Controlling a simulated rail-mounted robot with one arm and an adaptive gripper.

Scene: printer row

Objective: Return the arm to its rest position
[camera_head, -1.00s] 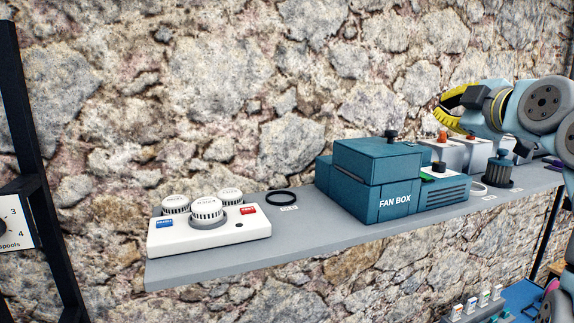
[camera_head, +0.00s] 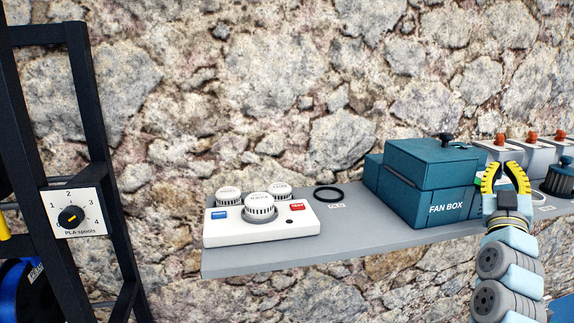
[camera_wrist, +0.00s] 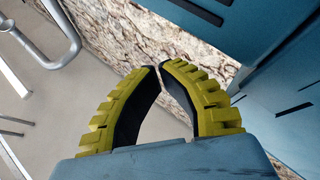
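My gripper (camera_head: 502,167), with yellow ribbed fingers and dark inner pads, points upward in front of the right end of the teal fan box (camera_head: 425,170). My arm rises from the lower right of the head view. In the wrist view the curved fingertips (camera_wrist: 159,66) nearly meet, with only a thin gap and nothing held between them. I cannot tell from these views how far my gripper is from the fan box.
The grey shelf (camera_head: 350,235) carries a white box with knobs (camera_head: 262,228) and a black ring (camera_head: 329,193). Light boxes with red-orange tops (camera_head: 500,148) stand at right. A black rack (camera_head: 100,130) with a PLA spools dial (camera_head: 72,214) is at left.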

